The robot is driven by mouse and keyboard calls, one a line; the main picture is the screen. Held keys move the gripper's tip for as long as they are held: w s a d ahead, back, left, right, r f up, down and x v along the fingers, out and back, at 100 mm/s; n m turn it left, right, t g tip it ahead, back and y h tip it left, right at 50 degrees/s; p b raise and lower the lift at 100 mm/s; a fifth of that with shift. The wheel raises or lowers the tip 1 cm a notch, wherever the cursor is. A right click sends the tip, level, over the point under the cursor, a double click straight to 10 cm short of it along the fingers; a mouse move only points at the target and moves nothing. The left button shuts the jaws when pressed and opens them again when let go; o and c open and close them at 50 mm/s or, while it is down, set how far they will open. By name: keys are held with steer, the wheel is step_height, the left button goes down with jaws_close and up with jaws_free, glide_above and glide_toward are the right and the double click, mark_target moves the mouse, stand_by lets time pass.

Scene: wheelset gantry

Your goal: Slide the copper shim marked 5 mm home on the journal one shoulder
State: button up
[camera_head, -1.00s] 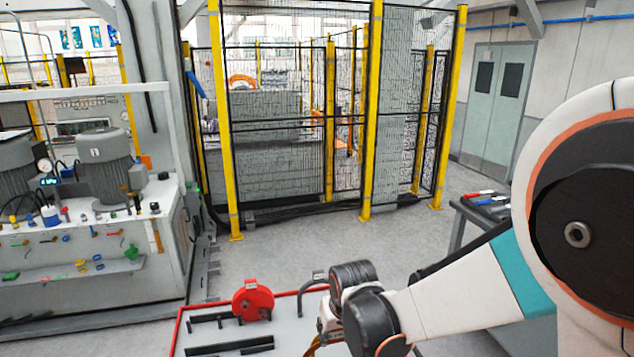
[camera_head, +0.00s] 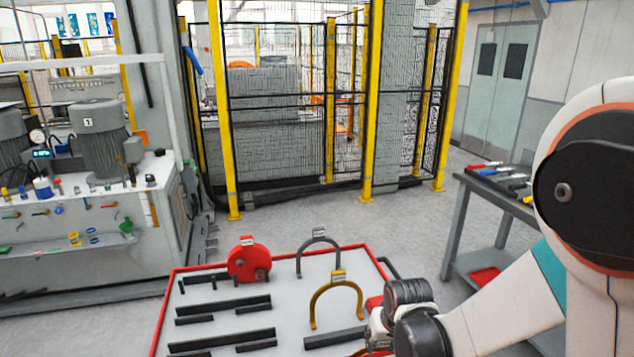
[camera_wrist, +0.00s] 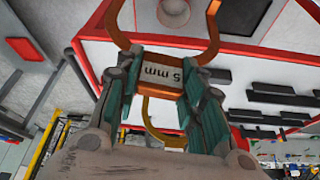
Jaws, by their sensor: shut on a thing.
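The copper shim marked 5 mm (camera_wrist: 160,74) is in my gripper (camera_wrist: 163,68) in the wrist view. The green-padded fingers are shut on its labelled bridge from both sides. Its two curved legs point away from the gripper, toward the top of the picture. In the head view my gripper (camera_head: 376,322) is beside the right edge of the red-rimmed tray, and the arm mostly hides the shim there. I cannot make out the journal one shoulder in either view.
The red-rimmed tray (camera_head: 216,308) holds a red round piece (camera_head: 247,262), a grey U-shaped shim (camera_head: 301,260), a brass-yellow U-shaped shim (camera_head: 315,303) and several dark bars. A grey side table (camera_head: 483,185) with tools stands at right. Open floor lies before the yellow-posted fence (camera_head: 292,150).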

steer(key=s+d+f+b, duration=0.1)
steer(key=d+f+b, duration=0.3)
steer(key=f, duration=0.4)
steer(key=shift+s+d+f+m+b, duration=0.3)
steer(key=shift+s+d+m+b, duration=0.1)
steer(key=shift+b, duration=0.35)
steer(key=shift+a, duration=0.2)
